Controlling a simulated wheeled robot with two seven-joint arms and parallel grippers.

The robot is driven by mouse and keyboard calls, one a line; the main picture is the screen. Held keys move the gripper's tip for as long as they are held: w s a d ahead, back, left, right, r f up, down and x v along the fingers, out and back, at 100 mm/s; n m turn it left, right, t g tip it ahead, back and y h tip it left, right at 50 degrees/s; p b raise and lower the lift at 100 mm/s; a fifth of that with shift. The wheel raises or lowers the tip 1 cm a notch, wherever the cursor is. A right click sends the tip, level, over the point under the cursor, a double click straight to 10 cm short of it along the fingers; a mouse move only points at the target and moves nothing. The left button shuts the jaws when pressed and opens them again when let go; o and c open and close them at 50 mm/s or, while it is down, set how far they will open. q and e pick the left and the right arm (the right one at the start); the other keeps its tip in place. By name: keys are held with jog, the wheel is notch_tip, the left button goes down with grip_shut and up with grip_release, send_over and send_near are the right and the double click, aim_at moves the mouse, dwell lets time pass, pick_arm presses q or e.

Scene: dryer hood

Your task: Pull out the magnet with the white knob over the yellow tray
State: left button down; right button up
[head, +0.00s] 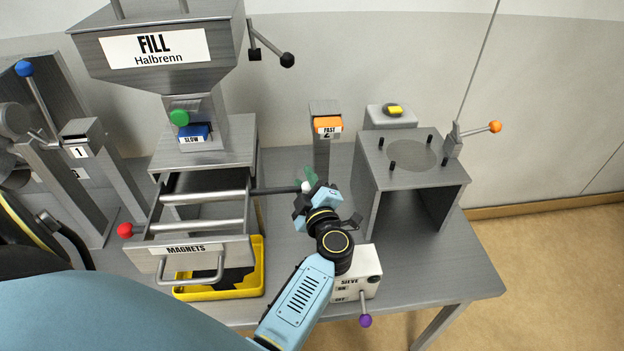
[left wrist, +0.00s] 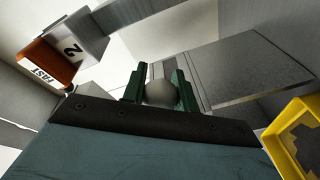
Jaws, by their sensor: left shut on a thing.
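The magnets drawer (head: 178,251) stands pulled out below the Fill hopper, with two pale bars (head: 200,225) across it. A dark rod (head: 272,190) sticks out of the drawer's right side toward the white knob (head: 305,187). My left gripper (head: 308,184) is shut on this knob; in the left wrist view the knob (left wrist: 160,93) sits between the green fingers (left wrist: 158,88). The yellow tray (head: 258,270) lies under the drawer with dark material in it, and its corner shows in the left wrist view (left wrist: 285,140). My right gripper is not in view.
A red knob (head: 125,230) sticks out at the drawer's left. An orange-topped post (head: 326,125) stands behind my gripper. The white sieve box (head: 358,275) is beside my forearm, and a grey stand (head: 412,165) is to the right. The table's right front is bare.

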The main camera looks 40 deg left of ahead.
pick_arm(q)
jog(key=shift+s+a, duration=0.1)
jog(key=c, duration=1.1)
grip_release()
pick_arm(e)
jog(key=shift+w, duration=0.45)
pick_arm(q)
jog(key=v, duration=0.7)
jog(key=shift+d, duration=0.3)
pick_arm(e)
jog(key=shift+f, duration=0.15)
pick_arm(q)
jog(key=shift+s+r, duration=0.1)
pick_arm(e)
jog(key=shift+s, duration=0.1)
